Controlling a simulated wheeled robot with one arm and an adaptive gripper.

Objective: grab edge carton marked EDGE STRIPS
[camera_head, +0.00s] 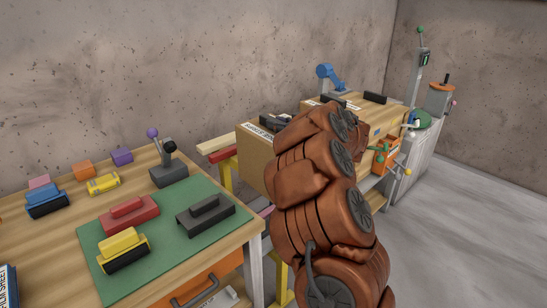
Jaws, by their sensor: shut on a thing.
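A brown carton (256,158) with a white label (260,132) on its top shows in the middle, just left of my copper-coloured arm. The label's print is too small to read surely. My gripper (274,121), dark and small in this view, is at the carton's top and shut on it. My arm hides the carton's right part and much of the gripper, so the exact finger contact is not visible.
A workbench (50,222) at the left bears a green mat (165,233) with red, yellow and dark blocks. Another wooden bench (360,118) stands behind my arm, with a blue device (328,76). Grey floor (465,220) is clear at the right.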

